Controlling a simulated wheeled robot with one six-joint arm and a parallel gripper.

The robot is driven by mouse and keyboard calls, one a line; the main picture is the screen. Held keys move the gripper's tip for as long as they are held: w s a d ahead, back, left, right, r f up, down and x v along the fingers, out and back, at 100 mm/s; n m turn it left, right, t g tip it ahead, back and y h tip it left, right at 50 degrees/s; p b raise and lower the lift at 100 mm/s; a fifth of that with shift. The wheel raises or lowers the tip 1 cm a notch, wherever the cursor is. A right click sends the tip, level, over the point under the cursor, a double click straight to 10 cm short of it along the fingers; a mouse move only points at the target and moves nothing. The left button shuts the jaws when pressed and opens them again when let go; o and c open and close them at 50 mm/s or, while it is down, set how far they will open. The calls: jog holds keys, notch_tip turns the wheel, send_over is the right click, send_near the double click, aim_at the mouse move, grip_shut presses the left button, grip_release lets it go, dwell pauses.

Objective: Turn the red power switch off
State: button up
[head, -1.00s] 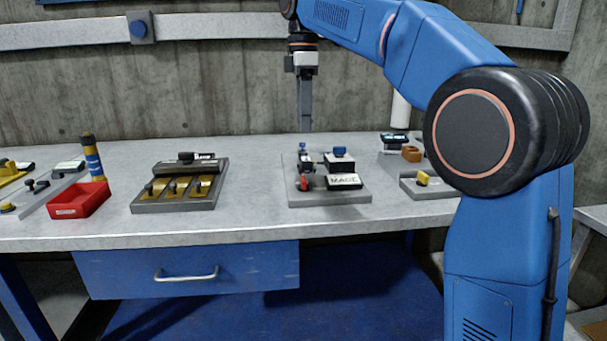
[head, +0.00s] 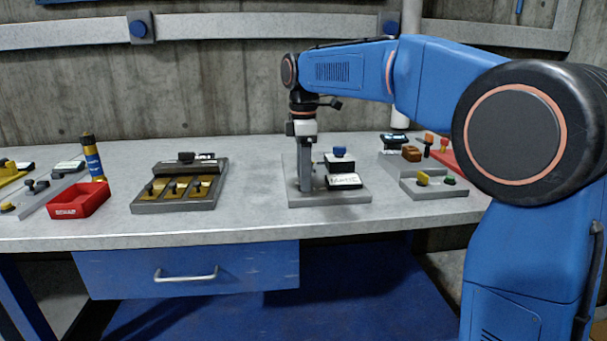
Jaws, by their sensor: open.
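A grey plate (head: 350,198) on the middle of the bench carries a black block with a blue knob (head: 340,150) and a white label (head: 345,180). The small red switch, seen at this plate's left part a second ago, is now hidden behind my gripper. My gripper (head: 306,187) points down over that left part, with its tips low at the plate. It is open, though I see its fingers edge-on, one behind the other. I cannot tell whether they touch the switch.
Left on the bench (head: 250,222) are a dark panel with brass levers (head: 180,208), a red tray (head: 80,200) and a blue-and-yellow cylinder (head: 92,160). A grey panel with yellow and green knobs (head: 435,190) stands right. Bare bench lies between the dark panel and the middle plate.

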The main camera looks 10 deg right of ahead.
jog(key=shift+f, duration=0.15)
jog(key=shift+c, duration=0.4)
jog(key=c, duration=1)
jog(key=shift+o, duration=0.2)
